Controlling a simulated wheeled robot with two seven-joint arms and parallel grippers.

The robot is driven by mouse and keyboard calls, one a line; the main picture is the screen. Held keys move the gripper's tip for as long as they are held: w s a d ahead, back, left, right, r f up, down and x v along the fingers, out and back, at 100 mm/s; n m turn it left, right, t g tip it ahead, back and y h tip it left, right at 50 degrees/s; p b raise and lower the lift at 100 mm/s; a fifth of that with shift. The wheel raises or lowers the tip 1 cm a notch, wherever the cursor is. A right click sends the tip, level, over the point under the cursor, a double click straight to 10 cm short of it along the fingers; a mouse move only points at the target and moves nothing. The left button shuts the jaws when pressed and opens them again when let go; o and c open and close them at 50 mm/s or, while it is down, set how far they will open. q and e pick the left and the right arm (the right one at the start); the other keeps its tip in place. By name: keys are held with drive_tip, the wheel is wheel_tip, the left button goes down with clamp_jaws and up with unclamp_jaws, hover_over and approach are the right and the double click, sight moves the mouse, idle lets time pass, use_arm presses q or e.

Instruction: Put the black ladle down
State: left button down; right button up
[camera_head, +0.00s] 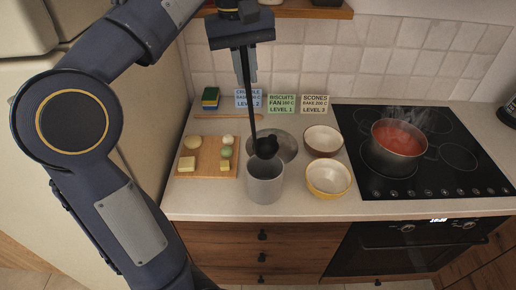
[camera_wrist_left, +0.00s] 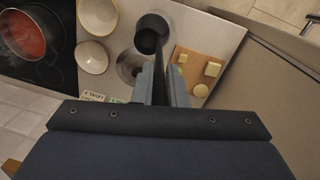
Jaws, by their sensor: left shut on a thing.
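The black ladle (camera_head: 266,146) hangs nearly upright, bowl down, from my left gripper (camera_head: 246,68). The gripper is shut on the top of its handle, high over the counter. The bowl appears in front of a grey disc (camera_head: 287,148), just behind the rim of a grey cylindrical pot (camera_head: 264,184); I cannot tell whether it touches anything. In the left wrist view the handle runs between the fingers (camera_wrist_left: 163,85) to the ladle bowl (camera_wrist_left: 151,35). My right gripper is not in view.
A wooden board (camera_head: 208,170) with food pieces lies left of the pot. Two bowls (camera_head: 323,141) (camera_head: 328,179) stand right of it. A steaming red pot (camera_head: 398,143) sits on the black hob (camera_head: 377,182). Cards (camera_head: 281,102) and a sponge (camera_head: 210,98) stand behind; a shelf (camera_head: 305,10) is above.

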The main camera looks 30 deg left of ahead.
use_arm(q)
wheel_tip(320, 180, down, 15)
drive_tip(key=b, duration=0.1)
drive_tip(key=shift+r, duration=0.2)
drive_tip(key=c, duration=1.5)
unclamp_jaws()
drive_tip(key=shift+f, duration=0.15)
drive_tip(key=shift+o, duration=0.2)
wheel_tip(320, 180, up, 12)
drive_tip(key=a+p, duration=0.1)
drive_tip(key=s+d+f+m+t+h, duration=0.1)
drive_tip(key=s+d+f+m+t, duration=0.1)
drive_tip(key=s+f, duration=0.6)
drive_tip(key=s+d+f+m+t+h, duration=0.2)
drive_tip(key=s+d+f+m, duration=0.3)
drive_tip(key=f, duration=0.7)
drive_tip(key=s+d+t, duration=0.1)
drive_tip(key=s+d, duration=0.1)
drive_tip(key=s, duration=0.1)
drive_tip(key=shift+d+f, duration=0.25)
drive_tip(key=shift+d, duration=0.05)
